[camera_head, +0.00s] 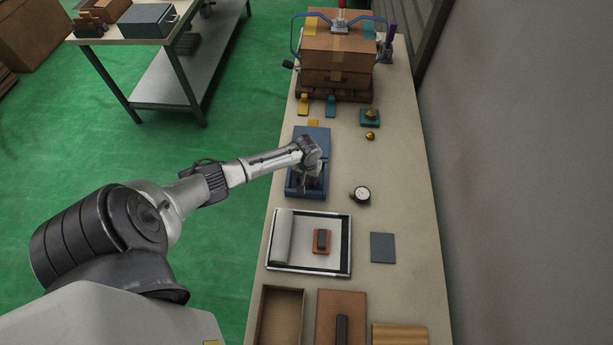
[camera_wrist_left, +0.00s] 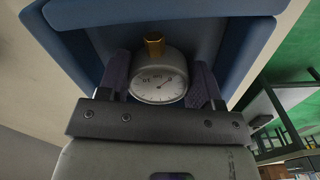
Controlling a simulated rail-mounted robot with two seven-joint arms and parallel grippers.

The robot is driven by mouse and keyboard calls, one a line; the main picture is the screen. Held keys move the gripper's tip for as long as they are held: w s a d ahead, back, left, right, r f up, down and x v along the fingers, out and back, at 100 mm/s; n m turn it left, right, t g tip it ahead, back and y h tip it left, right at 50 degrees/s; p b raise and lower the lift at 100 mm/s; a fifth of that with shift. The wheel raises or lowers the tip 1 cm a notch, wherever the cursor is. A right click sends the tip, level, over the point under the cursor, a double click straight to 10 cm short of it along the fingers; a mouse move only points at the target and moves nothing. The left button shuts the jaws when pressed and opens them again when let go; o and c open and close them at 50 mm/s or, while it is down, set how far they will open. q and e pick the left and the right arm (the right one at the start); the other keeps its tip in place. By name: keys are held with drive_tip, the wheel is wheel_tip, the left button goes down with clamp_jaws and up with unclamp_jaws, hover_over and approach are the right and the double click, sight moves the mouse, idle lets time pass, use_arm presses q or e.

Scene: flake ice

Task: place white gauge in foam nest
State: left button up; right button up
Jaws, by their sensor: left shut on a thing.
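The white gauge (camera_wrist_left: 160,86), with a pale round dial and a brass stem, is between the two dark fingers of my left gripper (camera_wrist_left: 160,74), which is shut on it. In the head view my left gripper (camera_head: 308,181) is over the front part of a blue case (camera_head: 312,137), and my wrist hides most of the gauge there. The wrist view shows the case's blue wall and rim (camera_wrist_left: 258,42) around a darker blue recess behind the gauge. I take this recess as the foam nest; whether the gauge touches it I cannot tell.
A second gauge with a black rim (camera_head: 361,195) lies right of the case. In front are a framed tray (camera_head: 346,247) with a red-and-black block, a dark square pad (camera_head: 383,248) and an open brown box (camera_head: 264,314). Cartons (camera_head: 338,54) stand at the back; a wall borders the right.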

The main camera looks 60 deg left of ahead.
use_arm(q)
drive_tip(key=shift+f, duration=0.2)
drive_tip(key=o, duration=0.7)
drive_tip(key=shift+r, duration=0.1)
wheel_tip(320, 180, up, 12)
drive_tip(key=f+p, duration=0.1)
drive_tip(key=p, duration=0.1)
drive_tip(key=s+d+f+m+t, duration=0.1)
drive_tip(key=s+d+m, duration=0.4)
drive_tip(key=d, duration=0.6)
drive_tip(key=s+d+f+m+t, duration=0.1)
drive_tip(key=s+d+m, duration=0.1)
drive_tip(key=s+d, duration=0.65)
drive_tip(key=s+d+r+m+t, duration=0.1)
drive_tip(key=s+d+r+m, duration=0.2)
drive_tip(key=s+d+r, duration=0.4)
drive_tip(key=shift+d+r+t, duration=0.3)
drive_tip(key=shift+d+r, duration=0.3)
drive_tip(key=shift+r, duration=0.3)
